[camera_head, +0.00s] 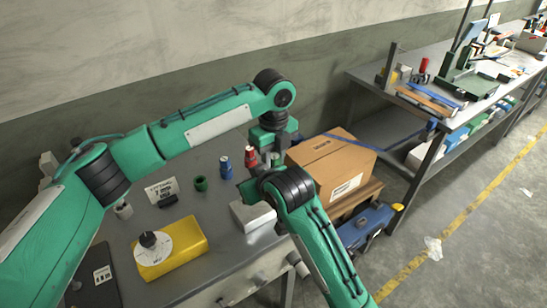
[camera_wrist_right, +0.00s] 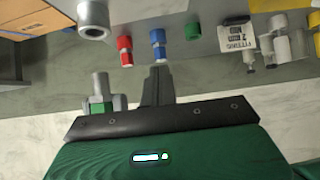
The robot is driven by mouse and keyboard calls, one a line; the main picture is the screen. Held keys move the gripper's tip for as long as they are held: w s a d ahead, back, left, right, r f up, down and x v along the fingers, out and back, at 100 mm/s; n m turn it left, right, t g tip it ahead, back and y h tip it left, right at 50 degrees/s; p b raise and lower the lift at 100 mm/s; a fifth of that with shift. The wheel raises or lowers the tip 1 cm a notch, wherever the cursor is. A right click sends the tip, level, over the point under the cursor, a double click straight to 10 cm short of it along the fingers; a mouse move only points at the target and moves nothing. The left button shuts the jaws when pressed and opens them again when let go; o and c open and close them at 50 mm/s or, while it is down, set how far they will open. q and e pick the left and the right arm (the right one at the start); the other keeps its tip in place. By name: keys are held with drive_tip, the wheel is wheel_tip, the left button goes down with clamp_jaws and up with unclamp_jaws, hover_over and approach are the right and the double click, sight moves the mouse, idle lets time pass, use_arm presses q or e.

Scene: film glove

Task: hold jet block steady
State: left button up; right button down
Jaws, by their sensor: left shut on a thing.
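My left gripper (camera_head: 268,154) points down over the bench beside the cardboard box. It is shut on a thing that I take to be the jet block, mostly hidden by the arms. My right arm comes in from the bottom, and its wrist hides the hand in the head view. In the right wrist view, a dark finger of my right gripper (camera_wrist_right: 155,88) shows, but its opening cannot be judged. A small green and grey piece (camera_wrist_right: 103,103) shows beside that finger; I cannot tell whether they touch.
A pale grey block (camera_head: 252,216) sits at the bench's front edge. Red (camera_head: 249,157), blue (camera_head: 225,167) and green (camera_head: 200,184) small items stand behind it, with a sign (camera_head: 161,190) to their left. A yellow box (camera_head: 185,240) lies at front. A cardboard box (camera_head: 325,160) is right.

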hover_over(254, 208)
drive_tip(key=shift+f, duration=2.15)
drive_tip(key=shift+f, duration=0.2)
idle(0.5)
drive_tip(key=shift+f, duration=0.8)
drive_tip(key=shift+f, duration=0.65)
drive_tip(key=shift+f, duration=0.2)
